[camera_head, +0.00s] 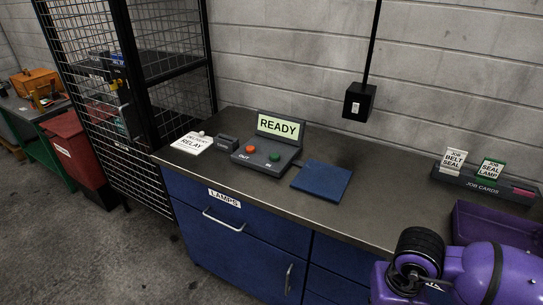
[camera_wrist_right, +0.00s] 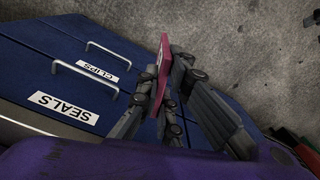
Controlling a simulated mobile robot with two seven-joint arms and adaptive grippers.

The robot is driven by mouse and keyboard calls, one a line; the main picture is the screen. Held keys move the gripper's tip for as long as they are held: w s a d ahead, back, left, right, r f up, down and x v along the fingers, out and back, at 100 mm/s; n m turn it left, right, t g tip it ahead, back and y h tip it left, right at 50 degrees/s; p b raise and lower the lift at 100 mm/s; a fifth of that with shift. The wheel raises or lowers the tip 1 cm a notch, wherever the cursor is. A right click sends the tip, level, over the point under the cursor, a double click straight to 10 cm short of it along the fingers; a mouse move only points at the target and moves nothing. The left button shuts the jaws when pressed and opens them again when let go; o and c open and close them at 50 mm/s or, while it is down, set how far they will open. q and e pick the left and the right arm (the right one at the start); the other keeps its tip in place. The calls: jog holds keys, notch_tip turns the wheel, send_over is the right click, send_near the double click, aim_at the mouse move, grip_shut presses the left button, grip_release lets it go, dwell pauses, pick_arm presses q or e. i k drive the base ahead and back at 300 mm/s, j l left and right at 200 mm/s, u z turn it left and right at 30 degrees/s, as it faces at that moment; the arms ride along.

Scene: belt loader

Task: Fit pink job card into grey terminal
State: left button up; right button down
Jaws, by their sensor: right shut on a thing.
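The pink job card (camera_wrist_right: 164,56) is between the fingers of my right gripper (camera_wrist_right: 168,92), seen nearly edge-on in the right wrist view. The gripper is shut on it, away from the terminal, above the floor beside the blue drawers. My purple right arm shows at lower right in the head view. My left gripper is out of view.
A job card rack (camera_head: 486,186) holds two white-faced cards and has a pink patch at its right. A purple tray (camera_head: 492,226) is near it. A blue pad (camera_head: 321,181) and a relay paper stack (camera_head: 192,143) flank the terminal.

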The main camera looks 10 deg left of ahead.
aim_at(283, 135)
jog(key=i+j, duration=0.1)
jog(key=j, duration=0.35)
jog(key=i+j, duration=0.1)
jog(key=j, duration=0.35)
jog(key=i+j, duration=0.1)
jog(key=j, duration=0.35)
jog(key=i+j, duration=0.1)
jog(key=j, duration=0.35)
jog(key=i+j+z, duration=0.1)
jog(key=j, duration=0.4)
jog(key=i+j, duration=0.1)
jog(key=j, duration=0.35)
